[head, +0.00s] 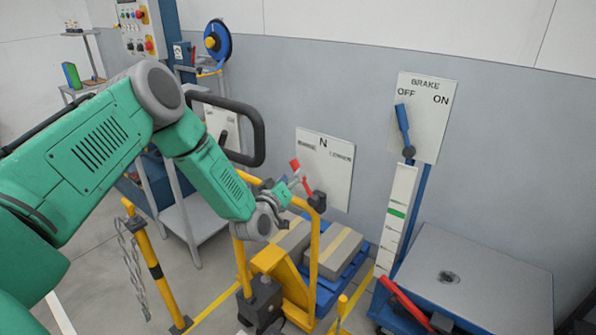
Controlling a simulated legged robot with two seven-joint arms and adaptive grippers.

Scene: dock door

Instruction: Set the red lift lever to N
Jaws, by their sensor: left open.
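The red lift lever (295,164) tilts up and to the left from a dark pivot (317,201) on the yellow frame. Behind it stands a white label plate (338,179) with N at its top middle and smaller words at left and right. From this view the lever tip points to the left of N, near the left word. My left gripper (297,183) is open beside the lever's left side, close to its shaft. I cannot tell whether it touches the lever. My right gripper is not in view.
A yellow lift frame (241,265) with a black-handled bar carries grey boxes on a blue pallet (335,291). At right are a BRAKE plate (432,112) with a blue lever (402,125), a grey-topped cart (470,275) and another red handle (405,300). A yellow post (150,258) with chain stands left.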

